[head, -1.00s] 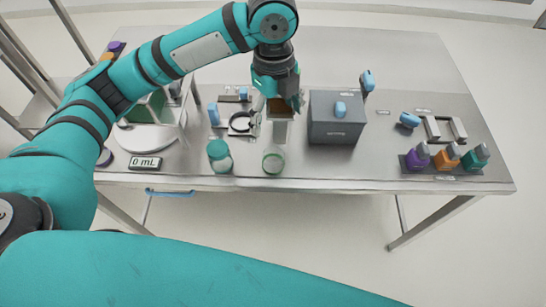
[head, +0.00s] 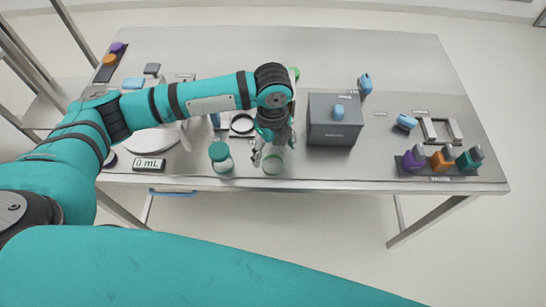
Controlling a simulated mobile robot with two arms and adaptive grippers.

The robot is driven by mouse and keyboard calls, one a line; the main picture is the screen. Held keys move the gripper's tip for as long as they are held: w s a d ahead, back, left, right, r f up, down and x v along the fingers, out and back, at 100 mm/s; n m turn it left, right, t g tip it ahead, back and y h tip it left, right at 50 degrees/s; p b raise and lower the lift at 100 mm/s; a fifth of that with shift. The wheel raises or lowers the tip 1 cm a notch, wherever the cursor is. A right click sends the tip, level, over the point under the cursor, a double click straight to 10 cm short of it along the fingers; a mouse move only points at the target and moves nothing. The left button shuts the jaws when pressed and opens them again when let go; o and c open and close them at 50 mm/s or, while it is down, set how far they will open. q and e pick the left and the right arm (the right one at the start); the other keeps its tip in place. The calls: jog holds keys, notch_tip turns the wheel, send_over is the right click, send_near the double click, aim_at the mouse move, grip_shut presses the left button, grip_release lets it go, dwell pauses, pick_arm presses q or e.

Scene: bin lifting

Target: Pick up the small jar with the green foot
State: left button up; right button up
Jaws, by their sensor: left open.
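A small clear jar with a green ring (head: 272,163), which looks like the green-footed one, stands near the table's front edge. My left gripper (head: 271,153) is open, pointing down at the jar's far side, and overlaps its top in the picture. I cannot tell whether the fingers touch it or are around it. A second jar with a green lid (head: 221,160) stands to its left. My right gripper is out of view.
A grey box (head: 334,130) with a blue handle stands right of the gripper. A black ring stand (head: 242,124) is behind left, a "0 mL" display (head: 149,164) at left. Purple, orange and green items fill a rack (head: 440,170) at right. The front strip between is clear.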

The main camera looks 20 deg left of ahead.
aim_at(273, 153)
pick_arm(q)
jog(key=shift+f+p, duration=0.35)
jog(key=shift+f, duration=1.5)
jog(key=c, duration=1.3)
